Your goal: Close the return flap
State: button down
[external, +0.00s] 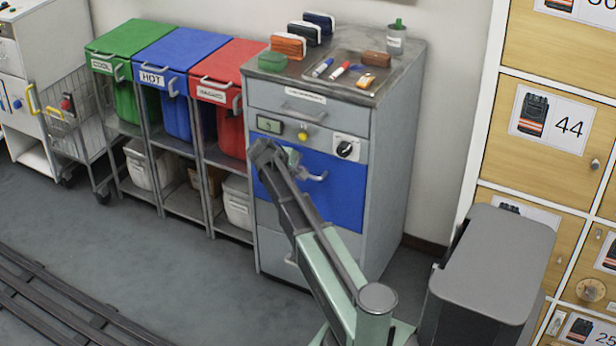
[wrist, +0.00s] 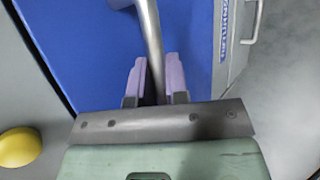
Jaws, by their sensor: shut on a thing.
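The return flap (external: 342,205) is the blue front panel of the grey cabinet in the external view. It looks about flush with the cabinet front, though I cannot tell whether a small gap remains. It also fills much of the wrist view (wrist: 70,45). Its metal bar handle (external: 316,177) shows near its top, and in the wrist view the handle (wrist: 150,35) runs down between my fingers. My gripper (wrist: 158,82) is shut on this handle with its two pale purple fingers. My wrist and arm hide part of the flap in the external view.
Above the flap are a yellow button (external: 302,135), a dark dial (external: 345,149) and a drawer (external: 305,106). A grey drawer lies below the flap. Green, blue and red bins (external: 225,120) stand left, wooden lockers (external: 545,130) right.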

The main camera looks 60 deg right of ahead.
jog(key=shift+w+d, duration=0.1)
jog(key=shift+d, duration=0.1)
jog(key=c, duration=1.4)
grip_release()
jog(key=shift+r, duration=0.1)
jog(key=p+v, duration=0.7)
jog(key=v, duration=0.3)
jog(key=shift+w+a+r+p, duration=0.1)
jog(key=shift+a+r+p, duration=0.1)
jog(key=shift+a+p, duration=0.15)
